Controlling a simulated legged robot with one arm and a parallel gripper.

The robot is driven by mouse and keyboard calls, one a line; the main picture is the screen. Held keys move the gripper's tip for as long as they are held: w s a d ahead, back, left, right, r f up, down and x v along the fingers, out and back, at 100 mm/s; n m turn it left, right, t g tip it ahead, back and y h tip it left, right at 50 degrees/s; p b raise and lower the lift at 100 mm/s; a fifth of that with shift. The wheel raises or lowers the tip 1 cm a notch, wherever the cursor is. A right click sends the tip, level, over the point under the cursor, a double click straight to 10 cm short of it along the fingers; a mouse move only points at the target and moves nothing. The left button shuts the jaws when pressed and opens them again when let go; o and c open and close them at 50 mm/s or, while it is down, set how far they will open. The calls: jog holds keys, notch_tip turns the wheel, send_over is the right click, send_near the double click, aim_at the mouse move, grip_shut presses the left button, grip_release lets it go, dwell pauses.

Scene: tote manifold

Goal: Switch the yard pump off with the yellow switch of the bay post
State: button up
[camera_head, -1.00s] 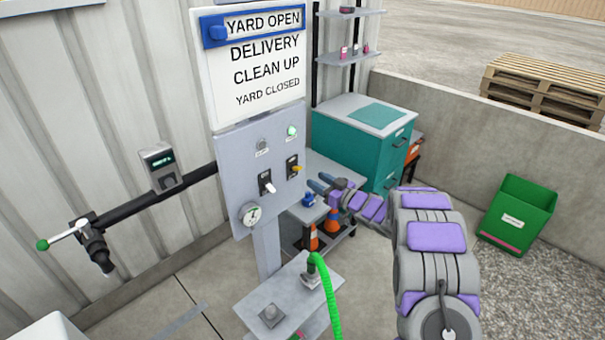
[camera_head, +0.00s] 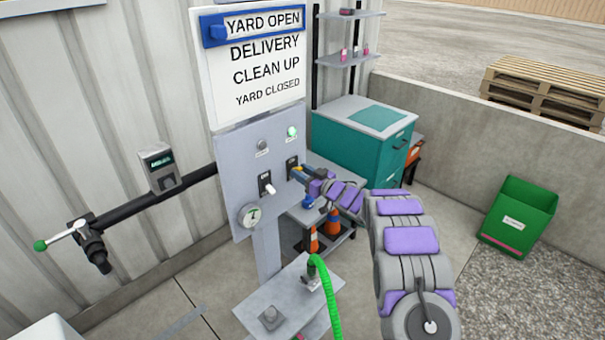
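The bay post panel (camera_head: 231,169) is a grey plate on a post below the sign. The yellow switch (camera_head: 297,168) is on its right side, now partly covered by my gripper. A white-lever switch (camera_head: 268,188) sits lower left of it. A green lamp (camera_head: 292,132) is lit at the upper right, and a grey unlit lamp (camera_head: 262,144) is beside it. My gripper (camera_head: 302,173) is at the yellow switch, its fingertips close to or touching it. Whether the fingers are apart or closed is too small to tell.
A round gauge (camera_head: 249,215) is low on the panel. A small table with a green hose (camera_head: 327,290) stands in front. A green bin (camera_head: 519,216) stands at right.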

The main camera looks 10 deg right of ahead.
grip_shut()
